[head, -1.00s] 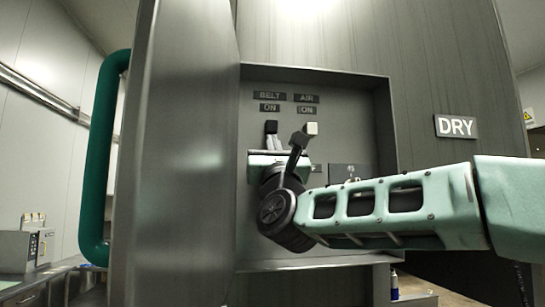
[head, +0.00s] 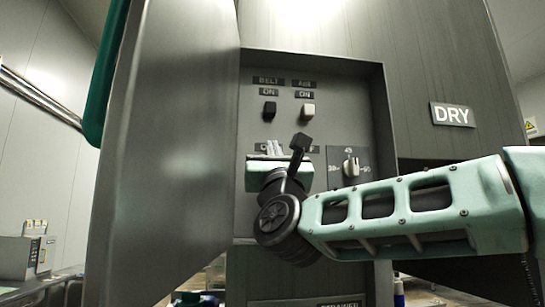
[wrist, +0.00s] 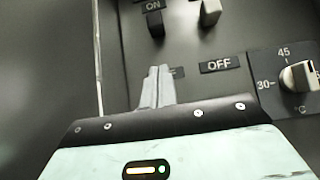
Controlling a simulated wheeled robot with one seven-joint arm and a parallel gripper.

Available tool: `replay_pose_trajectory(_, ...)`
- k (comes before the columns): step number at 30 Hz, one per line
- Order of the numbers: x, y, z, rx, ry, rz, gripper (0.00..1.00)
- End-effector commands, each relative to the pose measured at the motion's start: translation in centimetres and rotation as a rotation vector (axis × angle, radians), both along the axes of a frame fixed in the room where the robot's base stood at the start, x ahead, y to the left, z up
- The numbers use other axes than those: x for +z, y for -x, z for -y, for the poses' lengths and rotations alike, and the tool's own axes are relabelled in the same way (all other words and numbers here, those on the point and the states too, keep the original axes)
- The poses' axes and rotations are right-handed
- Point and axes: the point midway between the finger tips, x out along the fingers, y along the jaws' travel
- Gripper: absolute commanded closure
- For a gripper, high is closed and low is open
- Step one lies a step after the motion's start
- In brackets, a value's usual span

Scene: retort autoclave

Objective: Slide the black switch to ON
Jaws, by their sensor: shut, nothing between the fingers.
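The black switch (head: 269,110) sits under the BELT and ON labels (head: 268,92) on the recessed grey panel. It is at the upper end, right below ON, about level with the white switch (head: 308,110) under AIR. In the wrist view the black switch (wrist: 155,24) is also just below its ON label. My gripper (head: 275,148) is shut and empty, below the black switch with a clear gap. In the wrist view its fingertips (wrist: 158,75) point up towards the switch and partly cover the OFF label beneath it. The other OFF label (wrist: 220,65) is readable.
A dial (head: 350,166) with a pale knob is right of my gripper. The recess has raised side walls. A tall open metal door (head: 180,150) with a green handle (head: 107,70) stands close on the left.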

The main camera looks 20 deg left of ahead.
Motion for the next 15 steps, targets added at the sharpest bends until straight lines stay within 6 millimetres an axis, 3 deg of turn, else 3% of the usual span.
replay_pose_trajectory(1, -1.5, 0.5, 0.5, -0.002, 0.002, 0.000, 1.00)
replay_pose_trajectory(6, -3.2, 2.2, 1.4, -0.002, 0.002, 0.001, 1.00)
replay_pose_trajectory(15, -4.1, 3.3, 2.1, -0.002, 0.002, -0.001, 1.00)
